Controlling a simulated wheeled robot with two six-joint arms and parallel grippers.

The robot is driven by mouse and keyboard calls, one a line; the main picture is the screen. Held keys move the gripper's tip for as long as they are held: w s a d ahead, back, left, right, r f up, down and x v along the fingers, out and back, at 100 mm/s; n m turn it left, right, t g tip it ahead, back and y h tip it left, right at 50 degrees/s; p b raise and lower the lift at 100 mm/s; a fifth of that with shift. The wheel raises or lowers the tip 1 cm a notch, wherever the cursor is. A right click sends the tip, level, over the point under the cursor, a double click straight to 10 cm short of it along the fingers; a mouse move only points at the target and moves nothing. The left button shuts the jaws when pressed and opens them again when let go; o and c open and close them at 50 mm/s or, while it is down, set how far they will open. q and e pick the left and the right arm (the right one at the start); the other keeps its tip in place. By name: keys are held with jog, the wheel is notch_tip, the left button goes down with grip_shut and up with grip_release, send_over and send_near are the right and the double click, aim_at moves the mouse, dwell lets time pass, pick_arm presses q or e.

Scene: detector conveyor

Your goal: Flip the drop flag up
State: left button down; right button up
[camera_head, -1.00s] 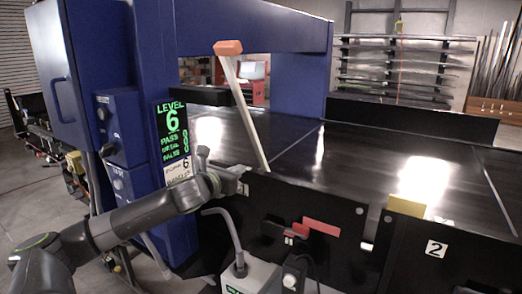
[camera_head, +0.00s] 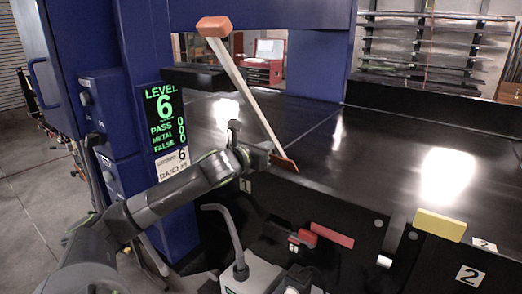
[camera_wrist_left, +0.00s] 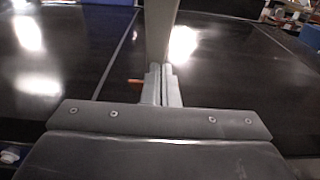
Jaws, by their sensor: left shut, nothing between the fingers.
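A pale bar (camera_head: 245,92) with an orange block (camera_head: 213,27) on its upper end leans to the left over the black conveyor belt (camera_head: 390,140). A small orange piece (camera_head: 284,162) shows by its lower end. No part is labelled as the drop flag, so I cannot tell for certain that it is this bar. My left gripper (camera_head: 268,155) is at the bar's lower end, shut and empty. In the left wrist view its fingers (camera_wrist_left: 162,72) point at the pale bar (camera_wrist_left: 160,30); whether they touch is unclear. My right gripper is out of view.
A blue detector housing with a green display (camera_head: 165,118) stands at the left. A red lever (camera_head: 303,238), a red plate (camera_head: 332,235) and a yellow block (camera_head: 440,224) are along the conveyor's near side. A grey box (camera_head: 250,280) with a conduit stands in front.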

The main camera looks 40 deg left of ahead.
pick_arm(q)
jog(key=shift+r, duration=0.6)
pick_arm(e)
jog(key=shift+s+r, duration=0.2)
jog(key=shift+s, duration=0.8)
pick_arm(q)
jog(key=shift+w, duration=0.1)
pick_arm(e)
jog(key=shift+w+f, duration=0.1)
